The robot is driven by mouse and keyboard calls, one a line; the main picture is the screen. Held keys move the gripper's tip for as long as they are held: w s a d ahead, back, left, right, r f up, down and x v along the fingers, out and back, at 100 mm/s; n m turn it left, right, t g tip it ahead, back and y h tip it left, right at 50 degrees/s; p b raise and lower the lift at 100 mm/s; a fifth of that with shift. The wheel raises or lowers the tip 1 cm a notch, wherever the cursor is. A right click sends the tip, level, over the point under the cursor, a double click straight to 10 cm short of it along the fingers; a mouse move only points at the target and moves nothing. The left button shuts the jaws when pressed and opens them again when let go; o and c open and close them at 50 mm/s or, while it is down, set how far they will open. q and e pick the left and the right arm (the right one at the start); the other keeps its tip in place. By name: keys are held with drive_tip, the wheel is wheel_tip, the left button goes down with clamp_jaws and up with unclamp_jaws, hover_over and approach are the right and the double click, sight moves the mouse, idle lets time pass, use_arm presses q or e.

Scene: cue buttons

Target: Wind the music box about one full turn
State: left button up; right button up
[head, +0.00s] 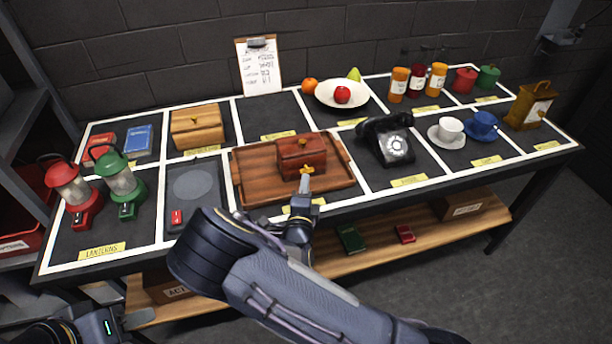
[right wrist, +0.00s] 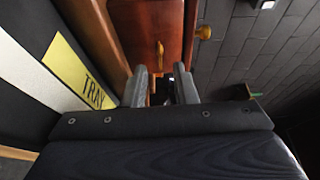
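The music box looks to be the dark red wooden box (head: 301,152) on the brown tray (head: 258,188). A small brass key (head: 306,170) is on its front face. In the right wrist view the box (right wrist: 146,28) fills the upper middle, with the key (right wrist: 160,49) just beyond the fingertips. My right gripper (head: 304,188) is at the front of the box, pointing at the key. In the wrist view its fingers (right wrist: 163,86) stand apart, one on either side of the key's line, with no clear contact. My left gripper (head: 106,294) is low at the left edge, its fingers unclear.
Red and green lanterns (head: 122,183), a light wooden box (head: 197,126) and a black telephone (head: 387,139) stand around the tray. A fruit bowl (head: 342,95), jars, cups and a brass clock (head: 529,105) are farther off. A lower shelf (head: 420,232) runs below the tabletop.

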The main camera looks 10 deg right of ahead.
sight(307, 170)
drive_tip(key=shift+x, duration=2.35)
drive_tip(key=shift+c, duration=0.3)
clamp_jaws()
